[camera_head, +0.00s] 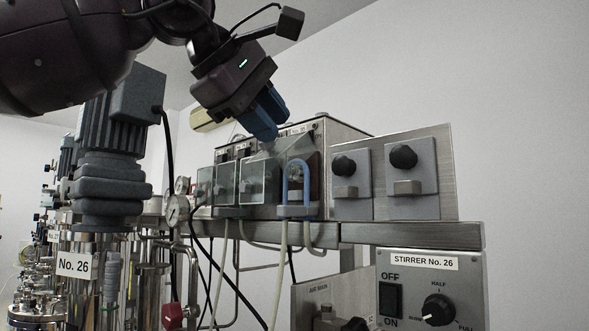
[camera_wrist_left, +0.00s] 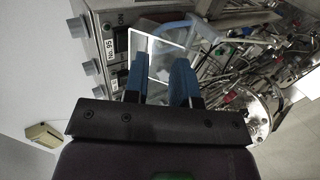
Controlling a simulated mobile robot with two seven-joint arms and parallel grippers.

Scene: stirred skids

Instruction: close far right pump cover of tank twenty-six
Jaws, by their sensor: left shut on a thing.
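The far right pump (camera_head: 297,178) of tank twenty-six has a blue tube looped at its front. Its clear cover (camera_head: 293,148) is raised and tilted, leaving the pump front uncovered. My left gripper (camera_head: 266,133) is at the upper edge of this cover, blue fingers pointing down, and is shut on it. In the left wrist view, the clear cover (camera_wrist_left: 155,47) shows as a bright-edged pane at the fingertips of the gripper (camera_wrist_left: 159,62). The exact grip point is hard to see. My right gripper is in neither view.
Left of this pump, other clear covers (camera_head: 258,181) hang down over their pumps. A steel panel with black knobs (camera_head: 403,157) stands to the right. Tank No. 26 (camera_head: 75,266) with its grey motor (camera_head: 108,165) is at left, beside gauges and hoses.

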